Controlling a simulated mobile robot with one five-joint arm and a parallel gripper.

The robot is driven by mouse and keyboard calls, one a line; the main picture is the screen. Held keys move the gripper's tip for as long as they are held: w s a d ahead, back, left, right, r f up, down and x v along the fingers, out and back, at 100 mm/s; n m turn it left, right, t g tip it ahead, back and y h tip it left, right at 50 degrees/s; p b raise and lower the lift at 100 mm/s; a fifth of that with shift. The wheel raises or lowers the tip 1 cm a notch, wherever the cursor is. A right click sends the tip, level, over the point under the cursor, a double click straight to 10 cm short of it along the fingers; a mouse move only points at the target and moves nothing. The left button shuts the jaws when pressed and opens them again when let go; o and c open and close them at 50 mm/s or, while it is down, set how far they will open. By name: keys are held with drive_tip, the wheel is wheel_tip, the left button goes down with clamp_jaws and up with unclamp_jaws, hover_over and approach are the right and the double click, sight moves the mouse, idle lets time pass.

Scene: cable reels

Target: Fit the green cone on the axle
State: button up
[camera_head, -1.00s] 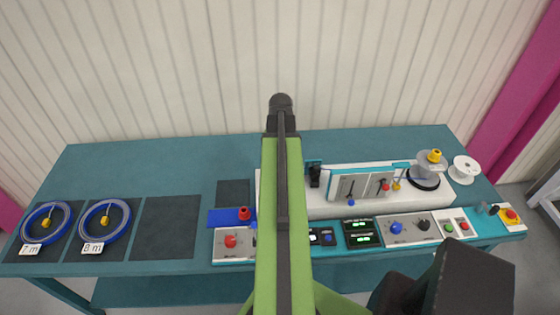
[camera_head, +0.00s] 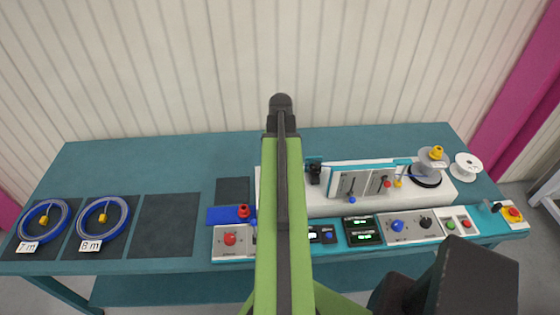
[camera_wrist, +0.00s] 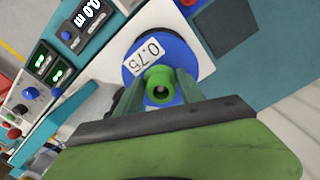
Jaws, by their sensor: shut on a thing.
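The green cone (camera_wrist: 160,86) is between the fingers of my gripper (camera_wrist: 158,92) in the wrist view, its hollow round end facing the camera. My gripper is shut on it. Just beyond it is a blue reel (camera_wrist: 187,62) with a white label (camera_wrist: 148,54) reading 0.75. The cone overlaps the lower part of this reel in the picture. I cannot tell whether they touch. The axle is not visible; the cone or reel may cover it. In the head view my arm hides the gripper, the cone and the blue reel.
A white machine (camera_head: 333,208) with control panels (camera_head: 397,227) runs along the bench's front right. A grey reel (camera_head: 432,160) and a white reel (camera_head: 467,164) are at its right end. Blue coils (camera_head: 53,232) (camera_head: 116,228) lie on dark mats at left. An empty mat (camera_head: 166,225) is beside them.

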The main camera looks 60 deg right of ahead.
drive_tip(key=shift+f, duration=0.1)
drive_tip(key=o, duration=1.8)
wheel_tip(320, 180, up, 8)
drive_tip(key=p, duration=0.8)
